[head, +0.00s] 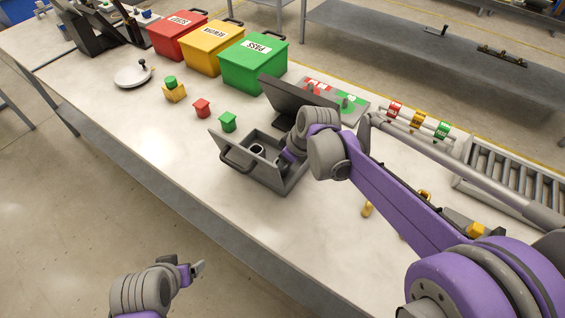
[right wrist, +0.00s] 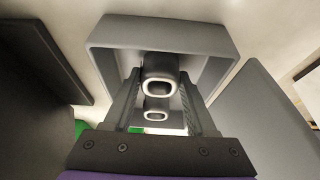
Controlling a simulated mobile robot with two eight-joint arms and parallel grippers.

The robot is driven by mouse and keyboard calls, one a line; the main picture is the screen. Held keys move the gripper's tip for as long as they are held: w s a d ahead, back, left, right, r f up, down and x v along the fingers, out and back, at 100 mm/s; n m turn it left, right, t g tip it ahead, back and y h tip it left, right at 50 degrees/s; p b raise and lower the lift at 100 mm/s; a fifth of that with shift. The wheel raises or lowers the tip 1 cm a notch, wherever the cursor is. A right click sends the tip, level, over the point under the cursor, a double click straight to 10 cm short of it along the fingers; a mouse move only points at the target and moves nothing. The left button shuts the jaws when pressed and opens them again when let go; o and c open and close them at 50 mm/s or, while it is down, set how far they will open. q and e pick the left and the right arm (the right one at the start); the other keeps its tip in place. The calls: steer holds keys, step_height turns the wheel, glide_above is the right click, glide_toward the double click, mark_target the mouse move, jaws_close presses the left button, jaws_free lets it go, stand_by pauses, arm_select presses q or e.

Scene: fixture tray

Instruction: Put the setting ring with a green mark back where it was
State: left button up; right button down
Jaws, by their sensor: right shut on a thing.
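A grey box (head: 284,184) with a black handle and raised flaps stands open on the table. A dark ring with a pale rim (head: 257,149) sits in its left part. My right gripper (head: 284,159) reaches into the right part; the arm hides what it holds there. In the right wrist view, its fingers (right wrist: 158,112) are shut on a dark setting ring (right wrist: 157,102) with a white-edged opening. A small green patch (right wrist: 135,130) shows beside this ring, near the jaw base. Another dark ring (right wrist: 160,76) lies beyond. My left gripper (head: 196,269) is off the table's front edge; its jaws are too small to judge.
Red (head: 179,38), yellow (head: 212,49) and green (head: 253,65) bins stand at the back. Small red (head: 202,108) and green (head: 228,123) blocks stand left of the box. A dark screen-like panel (head: 292,101) rises behind it. The table front-left is clear.

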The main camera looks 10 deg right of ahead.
steer(key=shift+f, duration=0.2)
steer(key=shift+c, duration=1)
jaws_free()
steer(key=shift+r, duration=0.15)
steer(key=p+v, duration=0.1)
steer(key=v, duration=1.1)
steer(key=shift+w+r, duration=0.1)
